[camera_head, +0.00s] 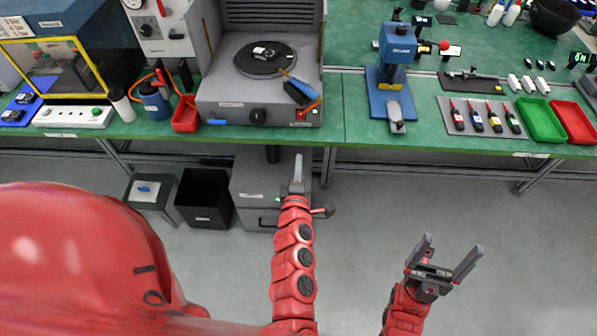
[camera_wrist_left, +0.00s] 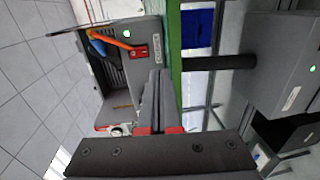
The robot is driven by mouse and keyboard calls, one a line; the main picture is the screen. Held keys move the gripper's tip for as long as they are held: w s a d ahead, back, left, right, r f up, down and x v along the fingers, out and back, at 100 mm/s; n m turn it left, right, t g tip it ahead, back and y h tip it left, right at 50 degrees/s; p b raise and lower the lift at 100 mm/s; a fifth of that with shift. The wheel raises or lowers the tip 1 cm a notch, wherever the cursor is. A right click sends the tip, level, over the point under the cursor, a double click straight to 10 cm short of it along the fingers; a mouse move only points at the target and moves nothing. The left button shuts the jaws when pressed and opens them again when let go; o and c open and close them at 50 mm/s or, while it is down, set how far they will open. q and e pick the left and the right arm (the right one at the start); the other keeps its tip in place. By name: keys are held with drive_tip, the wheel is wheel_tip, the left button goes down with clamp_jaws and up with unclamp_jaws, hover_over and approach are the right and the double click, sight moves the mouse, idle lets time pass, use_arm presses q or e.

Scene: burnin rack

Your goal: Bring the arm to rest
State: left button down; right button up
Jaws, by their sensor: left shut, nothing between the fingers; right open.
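My left arm reaches forward from the bottom middle of the head view. Its gripper (camera_head: 298,160) is shut and empty, in front of the green table's front edge. In the left wrist view the left gripper's fingers (camera_wrist_left: 158,85) are together with nothing between them. My right gripper (camera_head: 456,245) is at the lower right of the head view. Its two fingers are spread apart and empty, over the bare floor in front of the table.
The green table (camera_head: 345,120) holds a grey machine with a round dark plate (camera_head: 265,58), a blue press (camera_head: 390,85), screwdrivers on a grey mat (camera_head: 485,132), and green (camera_head: 541,120) and red trays. Below stand a black bin (camera_head: 204,200), a stool (camera_head: 150,189) and a grey cabinet (camera_head: 255,190).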

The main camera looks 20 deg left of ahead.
use_arm(q)
drive_tip(key=shift+v, duration=0.95)
drive_tip(key=shift+f, duration=0.1)
